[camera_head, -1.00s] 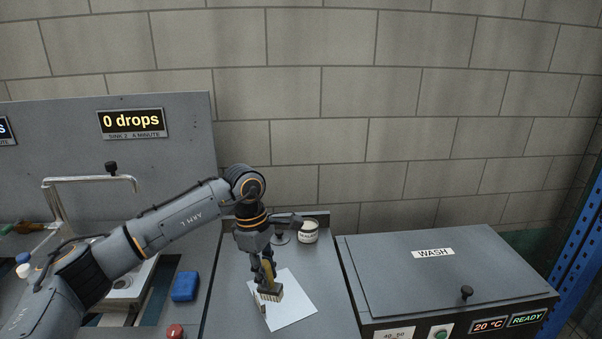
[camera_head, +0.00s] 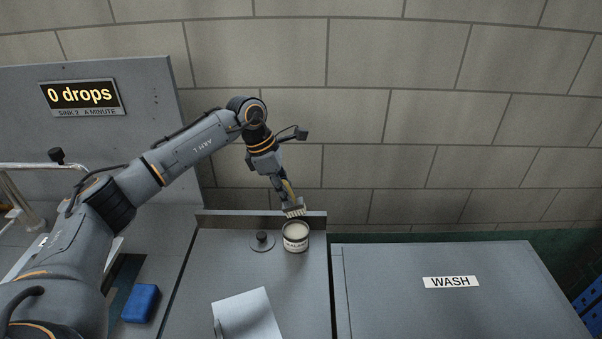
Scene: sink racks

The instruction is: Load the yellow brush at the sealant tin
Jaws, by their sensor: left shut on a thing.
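The sealant tin (camera_head: 296,241) is a small round tin with a pale label, standing open at the back of the grey counter with pale contents showing. Its lid (camera_head: 262,242), dark with a knob, lies on the counter just left of it. My left gripper (camera_head: 284,190) is shut on the yellow brush (camera_head: 294,208), bristles pointing down. The brush hangs above the tin, its bristles just over the tin's far rim; I cannot tell whether they touch it. My right gripper is not in view.
A white sheet (camera_head: 247,315) lies on the counter in front of the tin. A blue block (camera_head: 141,303) sits to the left. The grey WASH box (camera_head: 470,305) fills the right side. A low back ledge (camera_head: 225,220) and the block wall stand behind.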

